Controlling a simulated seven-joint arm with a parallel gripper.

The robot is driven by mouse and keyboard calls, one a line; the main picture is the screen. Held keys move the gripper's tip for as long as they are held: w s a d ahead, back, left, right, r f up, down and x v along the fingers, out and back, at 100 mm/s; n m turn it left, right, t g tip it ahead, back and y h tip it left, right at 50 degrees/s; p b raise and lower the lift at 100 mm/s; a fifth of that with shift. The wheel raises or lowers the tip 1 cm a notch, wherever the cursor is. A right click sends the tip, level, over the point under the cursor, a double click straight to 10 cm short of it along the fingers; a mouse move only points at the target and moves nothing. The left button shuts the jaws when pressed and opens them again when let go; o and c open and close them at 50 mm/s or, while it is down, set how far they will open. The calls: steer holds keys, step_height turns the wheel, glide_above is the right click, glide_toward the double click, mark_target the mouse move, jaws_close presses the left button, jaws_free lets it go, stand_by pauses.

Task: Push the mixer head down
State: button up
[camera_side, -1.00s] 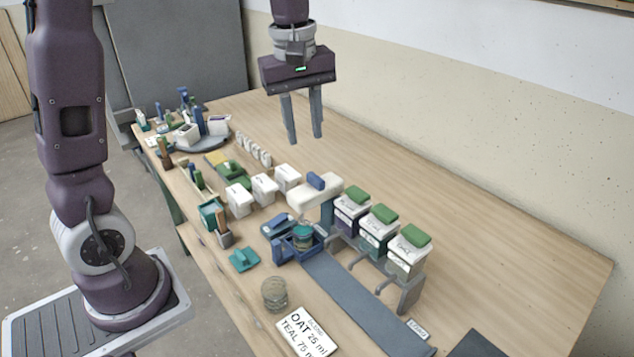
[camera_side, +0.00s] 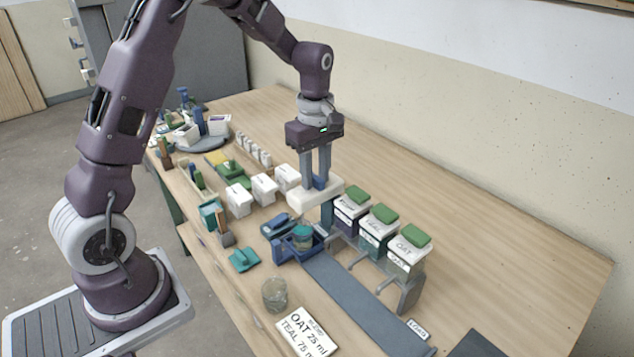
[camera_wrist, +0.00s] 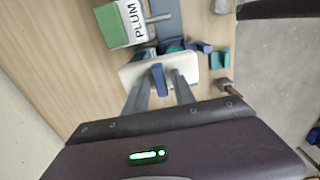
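The mixer head is a cream block (camera_side: 316,197) with a blue handle (camera_side: 319,184) on top, on a grey-blue post. Below it a teal-filled container (camera_side: 302,236) sits in the blue mixer base (camera_side: 285,250). My gripper (camera_side: 316,184) points straight down over the mixer head, its fingers at the handle. In the wrist view the blue handle (camera_wrist: 158,79) lies between my two fingers (camera_wrist: 159,77), with gaps on both sides. The gripper is open. The cream head (camera_wrist: 203,69) also shows there, partly hidden by the fingers.
Several lidded buckets stand on a rack right of the mixer, including the oat bucket (camera_side: 404,250); the plum bucket (camera_wrist: 122,24) is close by in the wrist view. White boxes (camera_side: 264,188) stand to the left. A glass jar (camera_side: 275,294) and recipe card (camera_side: 306,332) are in front.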

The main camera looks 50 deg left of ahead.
mark_target(316, 195)
jaws_close()
steer(key=shift+f, duration=3)
steer(key=shift+o, duration=0.2)
jaws_free()
steer(key=shift+r, duration=0.1)
